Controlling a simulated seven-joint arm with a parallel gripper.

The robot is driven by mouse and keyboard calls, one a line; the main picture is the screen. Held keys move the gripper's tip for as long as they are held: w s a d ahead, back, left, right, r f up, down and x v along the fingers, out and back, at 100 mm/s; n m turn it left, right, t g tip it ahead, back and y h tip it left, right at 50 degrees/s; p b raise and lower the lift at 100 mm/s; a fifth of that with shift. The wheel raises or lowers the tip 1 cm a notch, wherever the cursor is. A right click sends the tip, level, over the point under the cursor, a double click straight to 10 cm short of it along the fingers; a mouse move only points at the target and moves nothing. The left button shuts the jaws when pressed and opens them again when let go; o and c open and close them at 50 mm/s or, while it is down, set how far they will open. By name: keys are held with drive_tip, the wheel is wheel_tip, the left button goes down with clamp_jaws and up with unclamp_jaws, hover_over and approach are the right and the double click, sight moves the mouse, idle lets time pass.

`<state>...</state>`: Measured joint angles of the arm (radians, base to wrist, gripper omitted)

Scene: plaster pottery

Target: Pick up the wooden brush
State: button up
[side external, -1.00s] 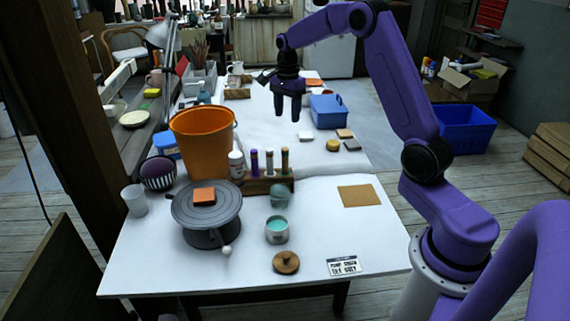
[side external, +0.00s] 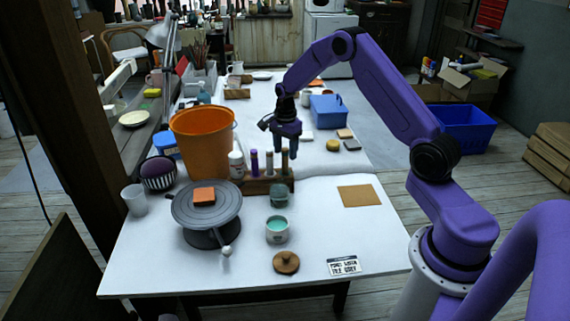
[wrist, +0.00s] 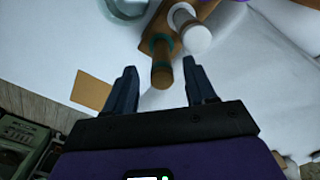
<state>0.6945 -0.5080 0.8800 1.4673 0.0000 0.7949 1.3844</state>
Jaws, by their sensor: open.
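A wooden block rack (side external: 262,187) stands mid-table and holds several upright stick-like tools, including a purple one (side external: 254,162). The rightmost wooden stick (side external: 285,163) looks like the wooden brush, though I cannot be sure. My gripper (side external: 286,155) is over the right end of the rack, pointing down, open and empty. In the wrist view, a brown wooden stick end (wrist: 161,72) with a green band shows between my two open fingertips, with a gap on each side. A white-topped stick (wrist: 195,38) is close beside it. The brush's lower end is hidden.
An orange bucket (side external: 203,150) and a white bottle (side external: 236,164) stand left of the rack. A turntable (side external: 218,215), a teal-filled cup (side external: 277,230) and a round wooden lid (side external: 286,262) are in front. A tan square (side external: 358,196) lies on clear table to the right.

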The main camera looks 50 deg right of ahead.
drive_tip(key=shift+w+f, duration=0.1)
drive_tip(key=shift+f, duration=1.4)
clamp_jaws()
drive_tip(key=shift+r, duration=0.1)
wheel_tip(320, 180, up, 10)
drive_tip(key=shift+f, duration=0.1)
